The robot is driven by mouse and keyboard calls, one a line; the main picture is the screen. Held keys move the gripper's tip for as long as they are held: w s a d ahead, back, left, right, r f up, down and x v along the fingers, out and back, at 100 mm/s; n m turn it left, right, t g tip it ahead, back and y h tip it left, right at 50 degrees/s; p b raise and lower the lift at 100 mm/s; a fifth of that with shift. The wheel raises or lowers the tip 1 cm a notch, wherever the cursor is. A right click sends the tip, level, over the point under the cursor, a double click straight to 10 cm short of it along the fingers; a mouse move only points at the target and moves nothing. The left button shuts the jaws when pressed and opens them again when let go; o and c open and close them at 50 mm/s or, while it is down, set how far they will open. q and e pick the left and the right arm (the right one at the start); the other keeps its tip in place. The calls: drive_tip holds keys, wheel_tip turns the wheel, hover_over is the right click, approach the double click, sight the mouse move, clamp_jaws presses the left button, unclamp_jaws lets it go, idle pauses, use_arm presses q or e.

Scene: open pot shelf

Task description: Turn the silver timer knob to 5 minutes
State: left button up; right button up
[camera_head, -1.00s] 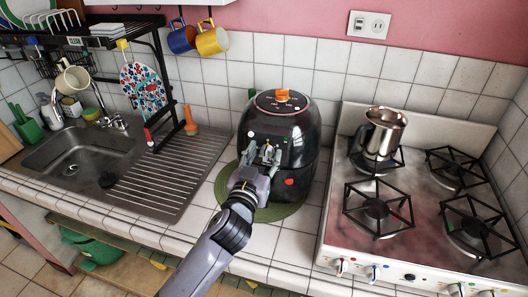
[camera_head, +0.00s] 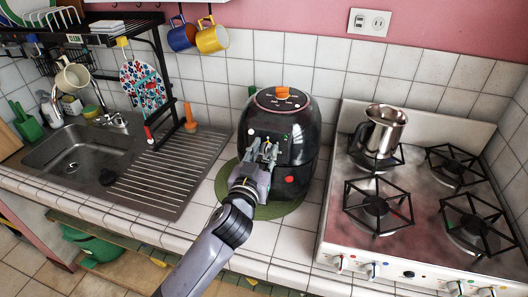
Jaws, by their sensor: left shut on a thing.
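A black air fryer (camera_head: 303,127) stands on a green round mat (camera_head: 283,209) on the tiled counter. My left gripper (camera_head: 266,152) is at the air fryer's front face and is shut on a small part there. The silver timer knob is hidden behind or between the fingers, so its setting cannot be read. An orange knob (camera_head: 282,92) sits on top of the air fryer, with white markings too small to read. My right gripper is out of view.
A gas stove (camera_head: 402,233) with a metal pot (camera_head: 381,131) is to the right. A sink (camera_head: 79,153) and a black dish rack (camera_head: 166,86) are to the left. Blue (camera_head: 181,37) and yellow (camera_head: 212,39) mugs hang above. Tiled counter in front of the air fryer is clear.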

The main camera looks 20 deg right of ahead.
use_arm(q)
drive_tip(key=shift+m, duration=0.4)
clamp_jaws()
drive_tip(key=m, duration=0.4)
drive_tip(key=shift+s+d+f+m+p, duration=0.1)
drive_tip(key=shift+s+d+m+p, duration=0.1)
drive_tip(key=shift+m+p, duration=0.15)
drive_tip(key=shift+d+f+m+p, duration=0.1)
drive_tip(key=shift+m+p, duration=0.1)
drive_tip(key=shift+m, duration=1.1)
drive_tip(key=shift+d+f+m+p, duration=0.1)
drive_tip(key=shift+m+p, duration=0.05)
drive_tip(key=shift+m, duration=1.1)
drive_tip(key=shift+s, duration=0.1)
drive_tip(key=o, duration=1)
unclamp_jaws()
drive_tip(key=v, duration=1.2)
drive_tip(key=shift+a, duration=0.1)
